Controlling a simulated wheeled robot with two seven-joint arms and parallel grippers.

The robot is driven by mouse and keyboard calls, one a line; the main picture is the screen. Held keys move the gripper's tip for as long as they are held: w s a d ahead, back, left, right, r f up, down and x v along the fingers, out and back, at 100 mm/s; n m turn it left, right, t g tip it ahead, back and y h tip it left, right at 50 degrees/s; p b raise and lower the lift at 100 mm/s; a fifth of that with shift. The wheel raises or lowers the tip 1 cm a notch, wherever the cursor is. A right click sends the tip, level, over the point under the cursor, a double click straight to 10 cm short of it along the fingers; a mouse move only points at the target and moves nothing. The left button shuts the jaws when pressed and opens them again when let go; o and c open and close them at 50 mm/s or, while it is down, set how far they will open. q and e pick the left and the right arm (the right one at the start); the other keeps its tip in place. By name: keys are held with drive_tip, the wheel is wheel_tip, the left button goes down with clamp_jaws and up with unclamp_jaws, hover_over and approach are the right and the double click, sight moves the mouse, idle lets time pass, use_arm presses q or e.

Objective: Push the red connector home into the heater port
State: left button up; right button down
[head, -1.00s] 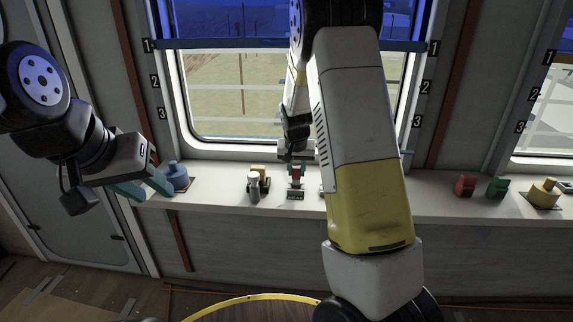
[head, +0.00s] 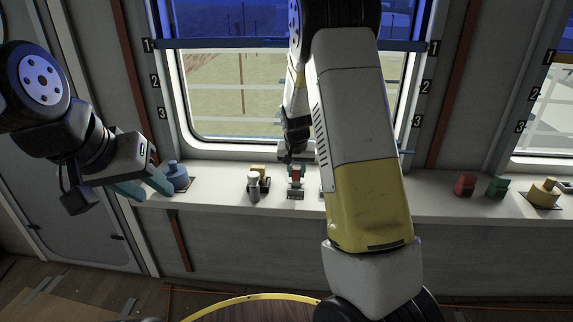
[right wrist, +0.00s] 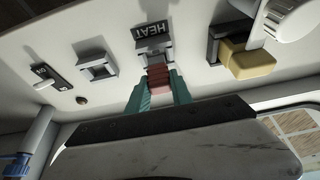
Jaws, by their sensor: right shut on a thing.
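The red connector (head: 296,171) is held between the teal fingers of my right gripper (right wrist: 158,92), which is shut on it. In the right wrist view the red connector (right wrist: 158,77) is lined up with the grey heater port (right wrist: 155,54), beside the HEAT label (right wrist: 152,29). Its front end is at the port's mouth; I cannot tell how deep it sits. In the head view my right gripper (head: 296,168) is over the sill, partly hidden by its wrist. My left gripper (head: 142,186) is open and empty, near the blue round fitting (head: 174,176) at the left.
A yellow connector in a dark socket (right wrist: 234,58) and a white knob (right wrist: 293,15) are beside the port. An empty grey port (right wrist: 97,66) and a switch (right wrist: 53,77) are on the other side. Red (head: 465,185) and green (head: 497,187) blocks stand further right on the sill (head: 437,206).

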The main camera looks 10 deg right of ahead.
sight(296, 172)
drive_tip(key=shift+f, duration=1.2)
drive_tip(key=c, duration=1.1)
unclamp_jaws()
drive_tip(key=shift+o, duration=0.2)
drive_tip(key=v, duration=0.7)
drive_tip(key=shift+s+a+r, duration=0.1)
drive_tip(key=shift+s+r, duration=0.05)
drive_tip(key=shift+r, duration=0.15)
